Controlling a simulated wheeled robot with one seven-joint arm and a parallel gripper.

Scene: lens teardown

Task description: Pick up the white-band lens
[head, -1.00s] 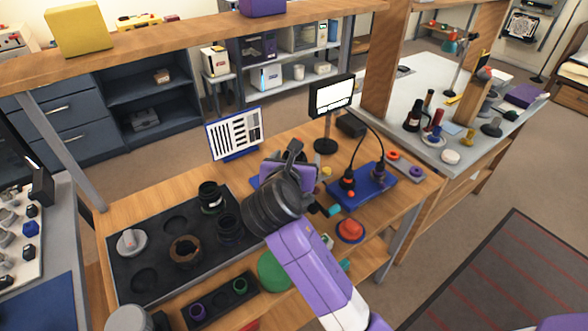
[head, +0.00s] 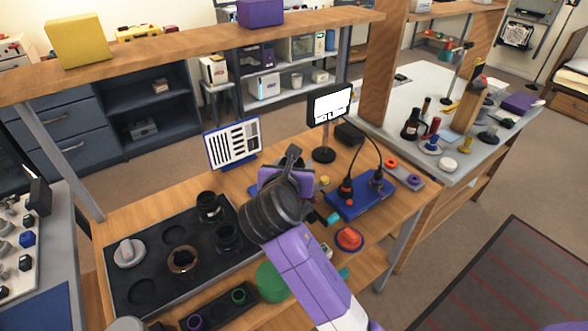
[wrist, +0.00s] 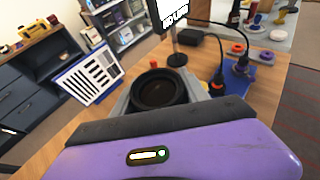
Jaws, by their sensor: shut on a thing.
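My gripper (wrist: 158,92) is shut on a dark round lens (wrist: 158,88) in the wrist view. The lens's open ring faces the camera, between the grey fingers. I see no white band on this side. In the head view my purple hand (head: 270,178) is over the wooden bench; my dark wrist and arm hide the fingers and the held lens. Black lenses stand in the dark tray (head: 178,222) at the left: one at the back (head: 208,205), one nearer my wrist (head: 228,237), and a brownish ring (head: 183,261) in front.
A striped chart (head: 233,143) stands behind the tray. A monitor on a stand (head: 330,104) and a blue board with cabled plugs (head: 361,198) are to the right. A red button (head: 349,238) is right of my arm. A shelf beam (head: 180,45) crosses behind the bench.

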